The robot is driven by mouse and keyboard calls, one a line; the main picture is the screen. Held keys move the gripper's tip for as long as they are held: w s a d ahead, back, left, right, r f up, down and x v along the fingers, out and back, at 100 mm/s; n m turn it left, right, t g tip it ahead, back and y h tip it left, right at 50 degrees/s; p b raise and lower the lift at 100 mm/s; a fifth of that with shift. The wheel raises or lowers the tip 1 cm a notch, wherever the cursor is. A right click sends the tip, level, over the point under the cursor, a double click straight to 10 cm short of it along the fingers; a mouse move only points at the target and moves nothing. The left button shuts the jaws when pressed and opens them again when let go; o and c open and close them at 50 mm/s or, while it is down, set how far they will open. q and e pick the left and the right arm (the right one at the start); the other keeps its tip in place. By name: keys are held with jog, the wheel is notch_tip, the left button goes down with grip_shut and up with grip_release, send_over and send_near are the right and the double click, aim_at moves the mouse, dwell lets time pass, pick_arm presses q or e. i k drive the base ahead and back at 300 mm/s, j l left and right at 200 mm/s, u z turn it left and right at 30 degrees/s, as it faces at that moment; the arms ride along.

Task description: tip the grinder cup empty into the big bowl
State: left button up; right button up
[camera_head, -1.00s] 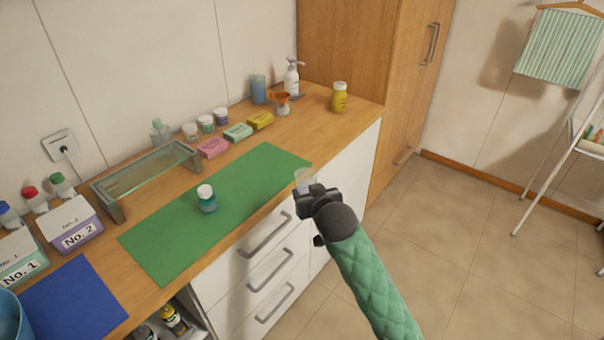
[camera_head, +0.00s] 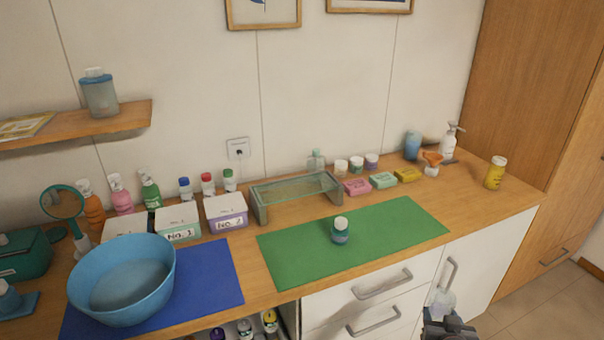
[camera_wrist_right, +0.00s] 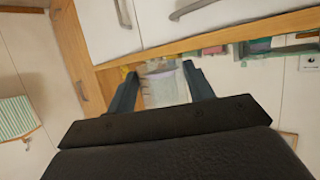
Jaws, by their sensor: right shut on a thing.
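The big blue bowl (camera_head: 122,305) stands on the blue mat at the left end of the counter. Its visible inside looks empty. My right gripper (camera_head: 440,310) is at the lower right edge of the head view, in front of the drawers and below the counter top. It is shut on a clear, see-through cup (camera_head: 444,300). The cup also shows between the two fingers in the right wrist view (camera_wrist_right: 163,84). I cannot tell what is in it. The gripper and cup are far to the right of the bowl. My left gripper is not in view.
A blue mat (camera_head: 215,277) and a green mat (camera_head: 400,222) lie on the counter. Labelled boxes (camera_head: 178,224), bottles and a glass rack (camera_head: 262,208) line the back. Drawer handles (camera_head: 383,284) stick out in front.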

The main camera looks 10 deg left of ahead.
aim_at(126, 281)
jog(key=k+j+u, duration=0.1)
jog(key=k+u, duration=0.25)
jog(key=u, duration=0.5)
jog(key=l+u, duration=0.1)
jog(key=u, duration=0.35)
jog(key=k+u, duration=0.1)
jog(key=u, duration=0.9)
jog(key=k+l, duration=0.6)
jog(key=l, duration=0.2)
